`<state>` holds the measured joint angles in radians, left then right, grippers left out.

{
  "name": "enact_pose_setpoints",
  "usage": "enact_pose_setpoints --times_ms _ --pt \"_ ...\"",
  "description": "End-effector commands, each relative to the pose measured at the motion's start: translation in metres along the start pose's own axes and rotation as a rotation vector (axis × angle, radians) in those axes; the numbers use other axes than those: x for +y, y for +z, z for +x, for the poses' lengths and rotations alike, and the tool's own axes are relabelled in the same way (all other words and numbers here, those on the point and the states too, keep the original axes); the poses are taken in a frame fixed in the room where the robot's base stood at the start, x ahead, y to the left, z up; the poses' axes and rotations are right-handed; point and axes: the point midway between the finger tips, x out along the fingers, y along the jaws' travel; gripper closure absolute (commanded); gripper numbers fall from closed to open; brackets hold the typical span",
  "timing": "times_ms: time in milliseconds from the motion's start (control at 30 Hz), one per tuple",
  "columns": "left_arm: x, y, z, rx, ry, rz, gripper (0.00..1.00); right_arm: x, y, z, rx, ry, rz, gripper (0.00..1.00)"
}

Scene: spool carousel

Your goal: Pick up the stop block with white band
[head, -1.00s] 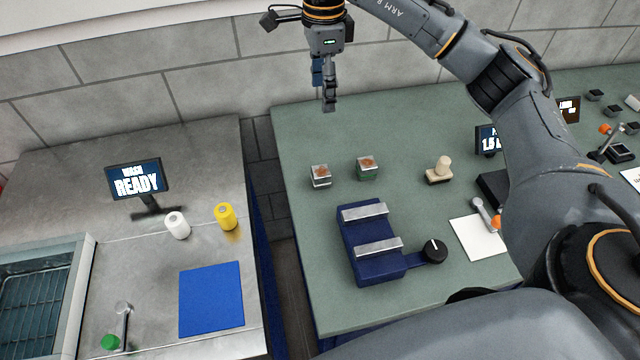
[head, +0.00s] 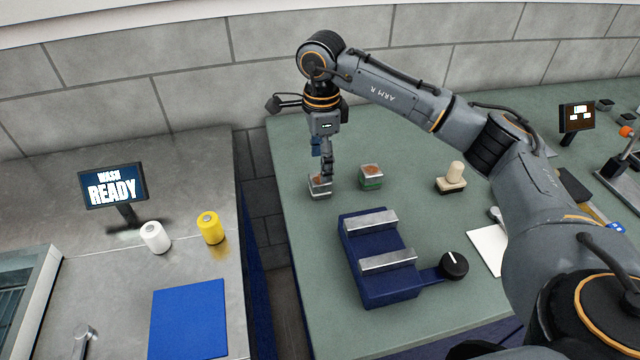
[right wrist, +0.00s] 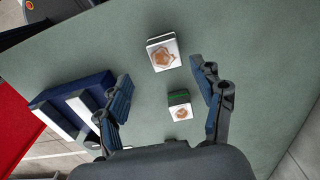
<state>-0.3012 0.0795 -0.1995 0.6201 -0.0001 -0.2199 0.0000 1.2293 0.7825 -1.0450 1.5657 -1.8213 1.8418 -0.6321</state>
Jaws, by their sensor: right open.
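The stop block with white band (head: 319,191) stands on the green table in the head view, with a brown patch on its pale top. It also shows in the right wrist view (right wrist: 163,54). A similar block with a green band (head: 371,178) stands to its right; it shows lower in the right wrist view (right wrist: 180,106). My right gripper (head: 328,174) points down over the white-banded block and partly hides it in the head view. Its fingers (right wrist: 160,72) are spread and empty, with both blocks below them in the right wrist view. My left gripper is not in view.
A blue fixture (head: 383,284) with two metal bars and a black knob (head: 454,264) stands nearer me. A cream knobbed block (head: 452,178) is to the right. White (head: 155,238) and yellow (head: 211,228) spools stand on the left metal counter, across a gap.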

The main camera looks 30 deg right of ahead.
Motion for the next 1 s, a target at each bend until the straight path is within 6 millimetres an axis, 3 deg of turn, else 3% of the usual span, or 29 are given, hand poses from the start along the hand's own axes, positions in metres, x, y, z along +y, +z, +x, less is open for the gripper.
enact_pose_setpoints --times_ms 100,333,600,900,1000 --pt "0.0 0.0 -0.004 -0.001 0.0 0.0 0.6 0.0 0.0 0.015 0.0 0.002 0.0 0.32" --pt "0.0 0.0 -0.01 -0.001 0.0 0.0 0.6 -0.002 0.0 0.031 0.001 0.004 0.001 0.32" --pt "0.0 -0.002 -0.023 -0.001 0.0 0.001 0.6 -0.007 0.001 0.069 0.001 0.003 0.001 0.32" --pt "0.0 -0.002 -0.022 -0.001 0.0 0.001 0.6 -0.008 0.001 0.075 0.0 -0.001 0.0 0.32" --pt "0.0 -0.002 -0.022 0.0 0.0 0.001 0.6 -0.008 0.001 0.075 0.0 -0.001 0.0 0.52"
